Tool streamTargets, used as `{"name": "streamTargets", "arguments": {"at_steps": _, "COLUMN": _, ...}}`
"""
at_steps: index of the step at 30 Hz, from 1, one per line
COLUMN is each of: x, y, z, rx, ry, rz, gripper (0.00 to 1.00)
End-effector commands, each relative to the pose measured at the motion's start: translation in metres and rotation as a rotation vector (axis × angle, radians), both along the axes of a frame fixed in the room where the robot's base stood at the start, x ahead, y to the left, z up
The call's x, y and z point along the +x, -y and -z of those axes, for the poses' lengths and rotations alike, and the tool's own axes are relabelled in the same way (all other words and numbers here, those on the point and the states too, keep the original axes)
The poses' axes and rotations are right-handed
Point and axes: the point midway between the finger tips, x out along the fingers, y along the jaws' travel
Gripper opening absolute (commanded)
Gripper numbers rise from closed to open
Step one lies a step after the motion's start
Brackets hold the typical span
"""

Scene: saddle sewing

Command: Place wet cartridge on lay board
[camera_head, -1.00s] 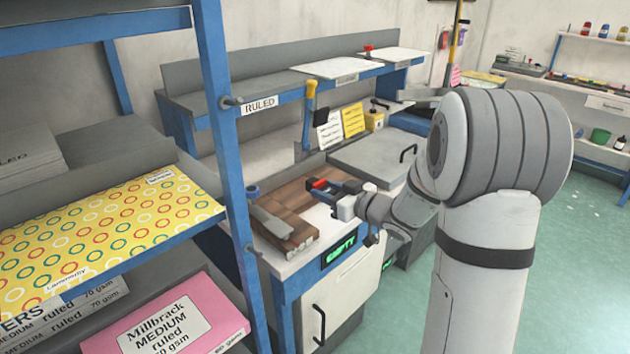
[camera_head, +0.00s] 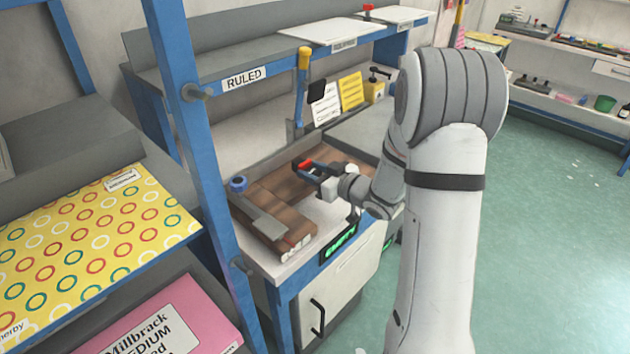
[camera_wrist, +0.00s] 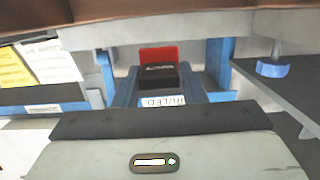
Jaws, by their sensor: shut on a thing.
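My gripper (camera_head: 314,170) is shut on a small cartridge (camera_head: 306,164), with a red part showing in the head view. In the wrist view the cartridge (camera_wrist: 158,56) shows a red end and a dark part between the jaws. The gripper is over or beside the far right part of the brown wooden boards (camera_head: 285,192), which look like the lay board. I cannot tell whether the cartridge touches the wood. Its underside is hidden.
A grey bar (camera_head: 259,220) lies along the left of the boards, with a blue round piece (camera_head: 238,184) behind it. A blue shelf post (camera_head: 205,150) stands at left. A yellow-handled tool (camera_head: 302,85) stands behind. The raised RULED shelf (camera_head: 244,78) overhangs the back.

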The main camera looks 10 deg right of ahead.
Motion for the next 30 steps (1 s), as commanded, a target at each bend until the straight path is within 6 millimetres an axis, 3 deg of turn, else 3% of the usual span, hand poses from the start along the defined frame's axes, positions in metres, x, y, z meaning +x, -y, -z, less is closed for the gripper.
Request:
{"name": "streamTargets", "arguments": {"at_steps": 6, "x": 0.0, "y": 0.002, "z": 0.03, "rx": 0.002, "ry": -0.003, "rz": 0.005, "gripper": 0.1}}
{"name": "streamTargets", "arguments": {"at_steps": 17, "x": 0.0, "y": 0.003, "z": 0.034, "rx": 0.001, "ry": -0.001, "rz": 0.006, "gripper": 0.1}}
{"name": "streamTargets", "arguments": {"at_steps": 18, "x": 0.0, "y": 0.004, "z": 0.033, "rx": 0.001, "ry": -0.001, "rz": 0.006, "gripper": 0.4}}
{"name": "streamTargets", "arguments": {"at_steps": 25, "x": 0.0, "y": 0.004, "z": 0.033, "rx": 0.0, "ry": -0.001, "rz": 0.007, "gripper": 0.59}}
{"name": "streamTargets", "arguments": {"at_steps": 30, "x": 0.0, "y": 0.004, "z": 0.032, "rx": 0.0, "ry": -0.001, "rz": 0.007, "gripper": 0.59}}
